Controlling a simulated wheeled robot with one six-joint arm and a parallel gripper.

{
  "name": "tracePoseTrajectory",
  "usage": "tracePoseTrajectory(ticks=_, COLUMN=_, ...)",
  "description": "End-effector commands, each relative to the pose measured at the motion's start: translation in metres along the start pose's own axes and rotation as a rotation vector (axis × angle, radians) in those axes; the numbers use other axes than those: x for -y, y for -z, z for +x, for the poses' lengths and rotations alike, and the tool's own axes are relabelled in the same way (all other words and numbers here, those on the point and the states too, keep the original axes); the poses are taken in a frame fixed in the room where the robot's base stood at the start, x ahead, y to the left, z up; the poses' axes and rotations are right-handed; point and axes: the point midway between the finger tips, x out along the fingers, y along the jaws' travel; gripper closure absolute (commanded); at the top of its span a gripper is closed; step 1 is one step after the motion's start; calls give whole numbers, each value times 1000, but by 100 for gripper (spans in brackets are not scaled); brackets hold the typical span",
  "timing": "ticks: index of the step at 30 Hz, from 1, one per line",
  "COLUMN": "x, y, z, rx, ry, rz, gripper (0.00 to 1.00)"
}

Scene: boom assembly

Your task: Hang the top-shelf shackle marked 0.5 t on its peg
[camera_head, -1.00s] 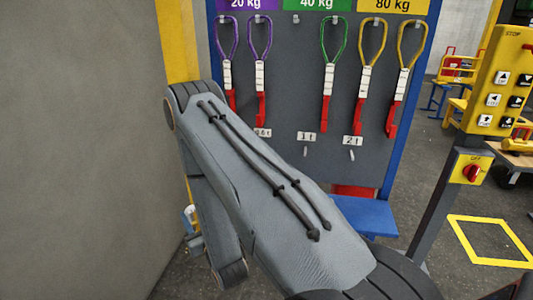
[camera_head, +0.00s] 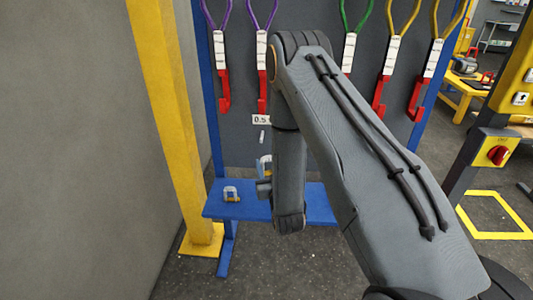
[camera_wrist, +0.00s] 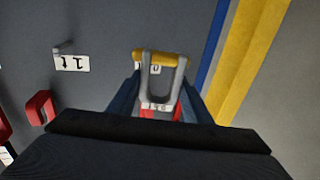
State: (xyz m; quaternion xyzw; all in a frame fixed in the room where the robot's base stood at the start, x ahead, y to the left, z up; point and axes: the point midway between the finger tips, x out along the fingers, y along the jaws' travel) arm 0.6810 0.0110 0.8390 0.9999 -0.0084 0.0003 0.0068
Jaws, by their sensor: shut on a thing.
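My gripper (camera_wrist: 158,100) is shut on a grey shackle (camera_wrist: 183,80) with a yellow pin, in the wrist view. That view is upside down, and small marking on the shackle is too blurred to read. In the head view the held shackle (camera_head: 264,163) shows beside my forearm, partly hidden, with my gripper (camera_head: 265,186) just below. The 0.5 t label (camera_head: 260,119) is on the grey board, its right part hidden by my arm. Its peg (camera_head: 262,136) is right below the label, above the held shackle in the picture. Part of a label shows through the shackle in the wrist view.
Another shackle (camera_head: 231,193) stands on the blue shelf (camera_head: 216,211). The 1 t label (camera_wrist: 72,63) and its bare peg (camera_wrist: 62,48) are beside the held shackle. Slings with red hooks (camera_head: 223,95) hang above. A yellow post (camera_head: 168,100) stands left of the board.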

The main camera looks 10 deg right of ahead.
Motion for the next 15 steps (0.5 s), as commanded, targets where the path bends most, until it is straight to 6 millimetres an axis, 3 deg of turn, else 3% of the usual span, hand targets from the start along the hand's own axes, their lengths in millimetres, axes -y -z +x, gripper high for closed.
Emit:
tracePoseTrajectory(ticks=1, x=4, y=-3, z=21, rx=-10, ry=-4, rz=0, gripper=86)
tracePoseTrajectory(ticks=6, x=11, y=1, z=66, rx=-7, ry=-28, rz=6, gripper=86)
tracePoseTrajectory(ticks=9, x=15, y=4, z=81, rx=-3, ry=-34, rz=11, gripper=86)
tracePoseTrajectory(ticks=15, x=16, y=6, z=90, rx=0, ry=-38, rz=14, gripper=86)
